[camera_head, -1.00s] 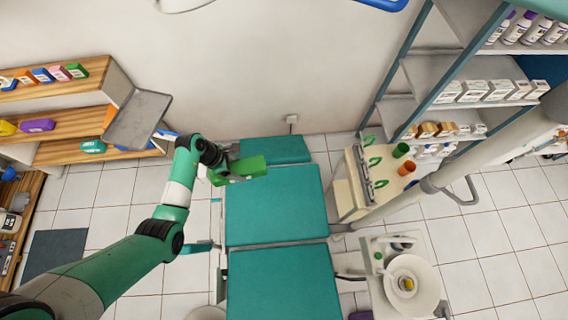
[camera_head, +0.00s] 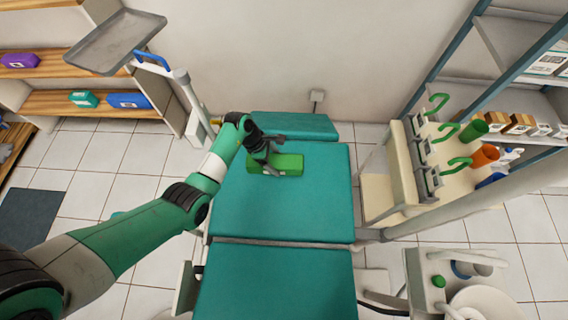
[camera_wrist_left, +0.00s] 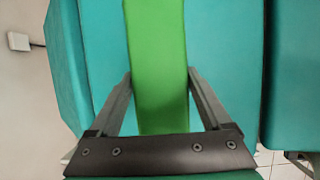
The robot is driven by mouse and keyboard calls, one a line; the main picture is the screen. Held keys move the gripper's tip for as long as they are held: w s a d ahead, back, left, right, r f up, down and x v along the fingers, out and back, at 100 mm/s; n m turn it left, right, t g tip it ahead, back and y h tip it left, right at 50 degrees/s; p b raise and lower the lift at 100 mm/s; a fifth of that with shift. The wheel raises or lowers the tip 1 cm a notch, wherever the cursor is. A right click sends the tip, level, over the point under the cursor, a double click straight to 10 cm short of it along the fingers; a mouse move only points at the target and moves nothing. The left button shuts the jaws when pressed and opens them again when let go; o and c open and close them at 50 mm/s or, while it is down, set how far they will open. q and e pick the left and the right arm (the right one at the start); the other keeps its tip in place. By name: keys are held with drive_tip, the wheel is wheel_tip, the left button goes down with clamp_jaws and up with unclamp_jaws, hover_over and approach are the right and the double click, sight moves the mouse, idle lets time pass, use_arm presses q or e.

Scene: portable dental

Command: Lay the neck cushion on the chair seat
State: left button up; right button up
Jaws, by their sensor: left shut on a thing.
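The green neck cushion (camera_head: 288,164) is a block over the upper part of the teal chair seat (camera_head: 285,212) in the head view. My left gripper (camera_head: 268,158) is shut on the cushion. In the left wrist view the cushion (camera_wrist_left: 158,60) runs between the two dark fingers of the gripper (camera_wrist_left: 160,85), with teal padding (camera_wrist_left: 225,60) on both sides. Whether the cushion touches the padding or is slightly above it, I cannot tell. My right gripper is not in view.
A grey tray (camera_head: 115,40) on a stand is at the upper left. A cream cart (camera_head: 430,185) with green hooks and cups stands right of the chair. A basin unit (camera_head: 480,285) is at the lower right. The lower chair section (camera_head: 275,285) is bare.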

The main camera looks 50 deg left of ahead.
use_arm(q)
drive_tip(key=shift+w+f, duration=0.15)
drive_tip(key=shift+f, duration=0.4)
wheel_tip(320, 180, down, 8)
drive_tip(key=b, duration=0.6)
drive_tip(key=shift+f, duration=0.1)
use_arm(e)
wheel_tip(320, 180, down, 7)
use_arm(q)
drive_tip(key=o, duration=1.3)
drive_tip(key=shift+c, duration=0.2)
drive_tip(key=p+v, duration=0.8)
drive_tip(key=v, duration=0.3)
drive_tip(key=shift+r, duration=0.4)
drive_tip(key=shift+a+r, duration=0.1)
drive_tip(key=shift+r, duration=0.15)
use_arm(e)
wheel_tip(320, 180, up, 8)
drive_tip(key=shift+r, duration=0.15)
